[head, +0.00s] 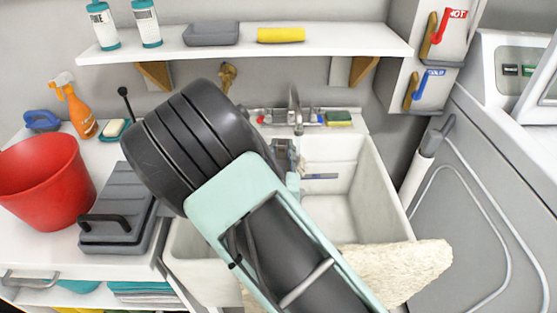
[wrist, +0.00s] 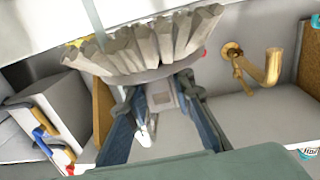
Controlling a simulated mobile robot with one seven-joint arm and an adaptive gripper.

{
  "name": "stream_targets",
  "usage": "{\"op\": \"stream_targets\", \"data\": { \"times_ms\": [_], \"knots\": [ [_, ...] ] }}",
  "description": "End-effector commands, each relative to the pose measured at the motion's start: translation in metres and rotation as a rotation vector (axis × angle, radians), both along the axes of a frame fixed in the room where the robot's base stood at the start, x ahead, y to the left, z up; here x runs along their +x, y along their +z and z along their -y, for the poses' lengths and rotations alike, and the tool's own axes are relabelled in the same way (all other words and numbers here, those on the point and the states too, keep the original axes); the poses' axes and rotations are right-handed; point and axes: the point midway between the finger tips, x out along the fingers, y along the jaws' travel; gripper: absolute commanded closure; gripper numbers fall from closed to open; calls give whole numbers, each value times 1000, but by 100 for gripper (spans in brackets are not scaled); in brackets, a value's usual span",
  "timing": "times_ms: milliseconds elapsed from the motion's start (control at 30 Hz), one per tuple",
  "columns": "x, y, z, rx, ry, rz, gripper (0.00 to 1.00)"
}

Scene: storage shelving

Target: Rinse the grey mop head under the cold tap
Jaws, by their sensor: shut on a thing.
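The grey mop head (wrist: 150,48), a fan of thick strands on a grey base, is at the fingertips of my gripper (wrist: 160,95) in the wrist view. My gripper is shut on it. In the head view my gripper (head: 287,154) is over the back of the white sink (head: 380,205), in front of the tap (head: 295,108) with its red and blue handles. My arm covers much of the basin, and I cannot make out the mop head there. The wall box has a red HOT lever (head: 441,27) and a blue COLD lever (head: 420,86).
A brass fitting (head: 228,75) is on the wall. A shelf (head: 250,45) with bottles runs above. A red bucket (head: 45,185) and grey case (head: 118,210) stand at left. A green-yellow sponge (head: 338,118) lies by the tap. A beige fluffy cloth (head: 400,270) hangs over the sink front.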

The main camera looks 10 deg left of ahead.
Motion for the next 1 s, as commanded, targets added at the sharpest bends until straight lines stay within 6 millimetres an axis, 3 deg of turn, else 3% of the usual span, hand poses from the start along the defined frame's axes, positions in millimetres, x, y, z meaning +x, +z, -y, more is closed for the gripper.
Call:
{"op": "stream_targets", "data": {
  "times_ms": [467, 1000],
  "knots": [
    [5, 1, -11, 2, 0, 2, 100],
    [0, 1, 0, 1, 0, 2, 100]
  ]
}}
